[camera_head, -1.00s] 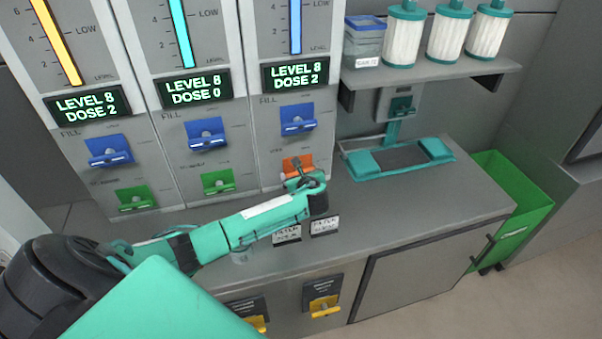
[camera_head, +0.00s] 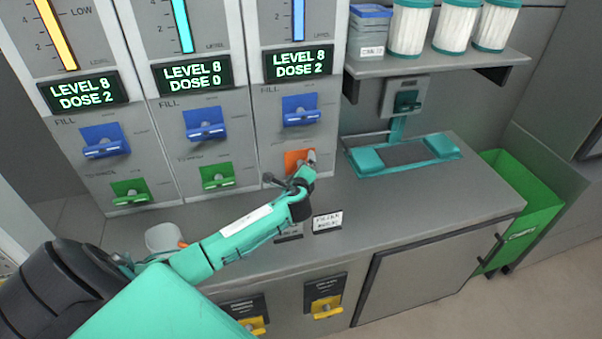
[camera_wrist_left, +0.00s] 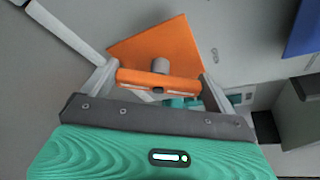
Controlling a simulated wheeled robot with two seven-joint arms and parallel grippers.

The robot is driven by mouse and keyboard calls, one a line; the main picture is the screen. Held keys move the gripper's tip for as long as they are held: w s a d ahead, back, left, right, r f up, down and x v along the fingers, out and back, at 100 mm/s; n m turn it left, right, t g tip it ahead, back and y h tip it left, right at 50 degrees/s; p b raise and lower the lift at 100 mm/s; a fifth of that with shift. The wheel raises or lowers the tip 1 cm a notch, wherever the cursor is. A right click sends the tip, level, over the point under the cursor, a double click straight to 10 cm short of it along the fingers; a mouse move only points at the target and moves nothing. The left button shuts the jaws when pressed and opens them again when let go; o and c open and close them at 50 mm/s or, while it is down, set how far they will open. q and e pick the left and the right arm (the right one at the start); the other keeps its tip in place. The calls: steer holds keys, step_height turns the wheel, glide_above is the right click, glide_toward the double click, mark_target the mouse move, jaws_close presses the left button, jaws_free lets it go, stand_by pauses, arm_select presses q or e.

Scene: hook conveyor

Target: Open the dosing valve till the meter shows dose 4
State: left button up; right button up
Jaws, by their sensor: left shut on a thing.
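The orange dosing valve (camera_head: 296,160) sits low on the right panel, under a blue fill valve (camera_head: 301,110). That panel's meter (camera_head: 298,63) reads LEVEL 8, DOSE 2. In the left wrist view my left gripper (camera_wrist_left: 160,85) has a finger at each end of the orange valve handle (camera_wrist_left: 158,79), shut on it. An orange square plate (camera_wrist_left: 152,45) lies behind the handle. In the head view my left gripper (camera_head: 303,172) covers part of the orange valve. My right gripper is in neither view.
Panels to the left show DOSE 0 (camera_head: 193,75) and DOSE 2 (camera_head: 83,93), each with a blue and a green valve. The counter holds a teal-framed tray (camera_head: 405,154), small label signs (camera_head: 327,222) and a light container (camera_head: 164,237). A green bin (camera_head: 520,200) stands at right.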

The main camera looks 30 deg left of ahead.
arm_select(q)
steer(key=shift+n, duration=0.3)
stand_by(0.4)
steer(key=o, duration=0.7)
steer(key=shift+s+d, duration=0.1)
steer(key=shift+s, duration=0.05)
steer(key=b+v, duration=0.2)
steer(key=v, duration=1.1)
steer(key=shift+s, duration=0.3)
